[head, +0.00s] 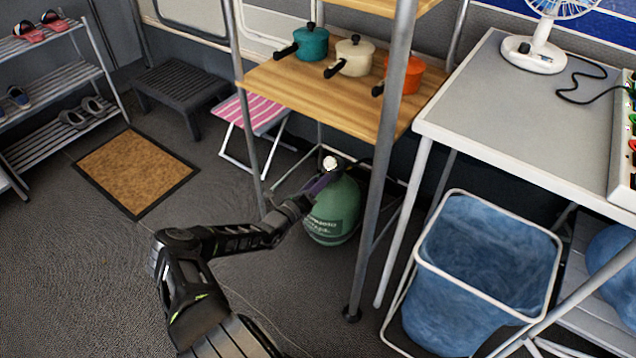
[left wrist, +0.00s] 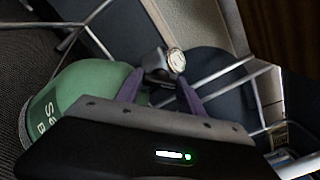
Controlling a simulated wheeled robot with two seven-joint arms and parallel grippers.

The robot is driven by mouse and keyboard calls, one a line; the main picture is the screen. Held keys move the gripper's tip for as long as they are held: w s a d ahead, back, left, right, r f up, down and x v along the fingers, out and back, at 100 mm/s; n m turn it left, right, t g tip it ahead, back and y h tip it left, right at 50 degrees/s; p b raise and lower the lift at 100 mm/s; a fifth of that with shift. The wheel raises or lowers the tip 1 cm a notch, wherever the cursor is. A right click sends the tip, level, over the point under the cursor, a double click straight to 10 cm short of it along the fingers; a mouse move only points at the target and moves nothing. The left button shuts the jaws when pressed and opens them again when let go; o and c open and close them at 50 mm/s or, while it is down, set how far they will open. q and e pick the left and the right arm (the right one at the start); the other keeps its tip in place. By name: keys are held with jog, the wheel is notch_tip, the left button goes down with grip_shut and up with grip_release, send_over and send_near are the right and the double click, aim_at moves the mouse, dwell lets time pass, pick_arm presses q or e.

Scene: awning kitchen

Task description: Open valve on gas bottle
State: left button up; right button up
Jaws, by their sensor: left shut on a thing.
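A green gas bottle (head: 334,214) stands on the floor under the wooden shelf, between the metal posts. Its pale round valve knob (head: 330,163) shows at the top. In the left wrist view the bottle (left wrist: 88,86) is at the left and the round knob (left wrist: 176,61) is at the upper middle. My left gripper (head: 322,180) reaches in at the bottle's top. In the left wrist view its two purple fingers (left wrist: 160,88) stand on either side of the dark valve fitting under the knob, and it is shut on the valve. The right gripper is not in view.
A wooden shelf (head: 290,92) with several pots is above the bottle, and a grey post (head: 378,170) stands just right of it. A blue bin (head: 470,290) and a grey table (head: 520,100) are to the right. A striped stool (head: 252,112) is behind. The floor at left is clear around a brown mat (head: 135,172).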

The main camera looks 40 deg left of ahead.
pick_arm(q)
jog(key=n+b, duration=0.1)
jog(key=n, duration=0.8)
jog(key=shift+f+b, duration=0.1)
jog(key=shift+b, duration=0.2)
dwell(0.3)
jog(key=o, duration=1.4)
jog(key=shift+c, duration=0.2)
jog(key=s+p, duration=0.2)
jog(key=s, duration=0.5)
jog(key=shift+s+p, duration=0.3)
jog(key=shift+s, duration=0.1)
